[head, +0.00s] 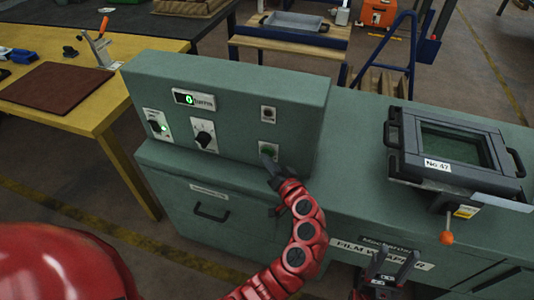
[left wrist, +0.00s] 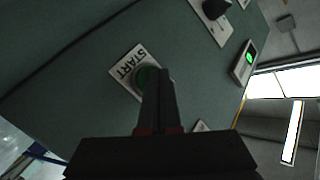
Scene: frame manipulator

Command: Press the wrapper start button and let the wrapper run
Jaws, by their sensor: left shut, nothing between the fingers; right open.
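The green wrapper start button (head: 268,150) is at the lower right of the green control panel. In the left wrist view its plate reads START, and the green button (left wrist: 145,76) is partly hidden behind my fingers. My left gripper (head: 267,161) is shut and empty, its tip pointing at the button. It overlaps the button in the left wrist view (left wrist: 158,78); whether it touches or presses it I cannot tell. The display (head: 190,99) reads 0. My right gripper (head: 384,262) is open and empty, in front of the film wrapper front.
A framed fixture marked No: 47 (head: 440,164) with an orange-knobbed lever (head: 447,238) sits at right. A yellow table (head: 120,98) stands at left.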

